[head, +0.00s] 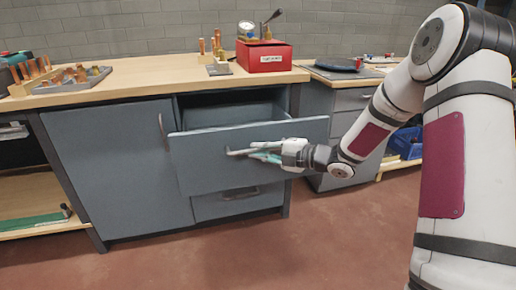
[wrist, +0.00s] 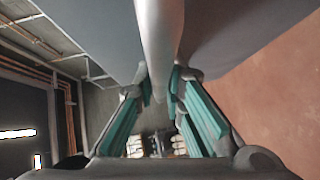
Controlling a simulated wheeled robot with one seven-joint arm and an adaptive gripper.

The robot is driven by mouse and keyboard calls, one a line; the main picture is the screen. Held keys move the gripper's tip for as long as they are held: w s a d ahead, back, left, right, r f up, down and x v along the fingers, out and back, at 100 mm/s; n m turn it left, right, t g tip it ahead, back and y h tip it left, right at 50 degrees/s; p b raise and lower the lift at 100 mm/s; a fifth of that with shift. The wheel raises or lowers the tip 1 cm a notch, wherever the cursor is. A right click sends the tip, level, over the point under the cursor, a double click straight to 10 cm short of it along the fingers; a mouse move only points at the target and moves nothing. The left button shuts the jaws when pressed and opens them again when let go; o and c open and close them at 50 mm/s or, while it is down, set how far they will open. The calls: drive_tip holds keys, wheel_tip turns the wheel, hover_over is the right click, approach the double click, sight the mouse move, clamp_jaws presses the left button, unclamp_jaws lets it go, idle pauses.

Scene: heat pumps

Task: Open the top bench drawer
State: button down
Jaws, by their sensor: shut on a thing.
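The top bench drawer (head: 205,165) is grey and stands pulled out from the bench in the head view, with its dark inside showing above the front panel. My gripper (head: 262,152) is at the handle (head: 236,152) on the drawer front, shut on it. In the wrist view the light handle bar (wrist: 160,45) runs between the teal fingers of my gripper (wrist: 161,88), one finger on each side. The drawer front (wrist: 95,35) shows beside the bar. The drawer's inside bottom is hidden in the head view.
A lower drawer (head: 238,203) with its own handle sits below, shut. A cabinet door (head: 110,170) is to the left. On the wooden bench top (head: 150,84) are a red box (head: 264,57) and a tool tray (head: 72,82). Red floor (head: 230,255) in front is clear.

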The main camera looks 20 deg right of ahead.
drive_tip(key=shift+s, duration=0.5)
drive_tip(key=c, duration=1.7)
unclamp_jaws()
drive_tip(key=shift+o, duration=0.2)
drive_tip(key=v, duration=1.2)
